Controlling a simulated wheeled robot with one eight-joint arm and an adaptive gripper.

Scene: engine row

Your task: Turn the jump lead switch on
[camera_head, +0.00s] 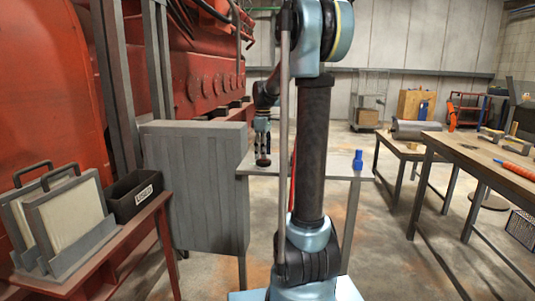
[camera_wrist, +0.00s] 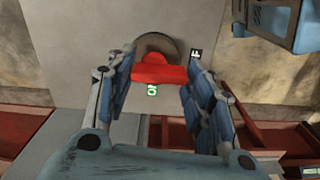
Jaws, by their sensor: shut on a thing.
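The jump lead switch has a red handle (camera_wrist: 158,74) on a round dark base (camera_wrist: 157,44), set on a flat grey surface. A green ON label (camera_wrist: 152,90) lies just below the handle in the wrist view. A black OFF label (camera_wrist: 195,54) lies to its right. My gripper (camera_wrist: 159,70) has its blue fingers on either side of the red handle and is shut on it. I cannot tell exactly which label the handle points to. In the head view my gripper (camera_head: 263,150) points down at the grey table (camera_head: 330,171), and the handle is not clear there.
A blue object (camera_head: 358,160) stands on the same table, right of my arm. A grey cabinet (camera_head: 205,185) stands left of the table. A red bench with a dark bin (camera_head: 133,195) is at the left. Wooden workbenches (camera_head: 470,155) stand at the right.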

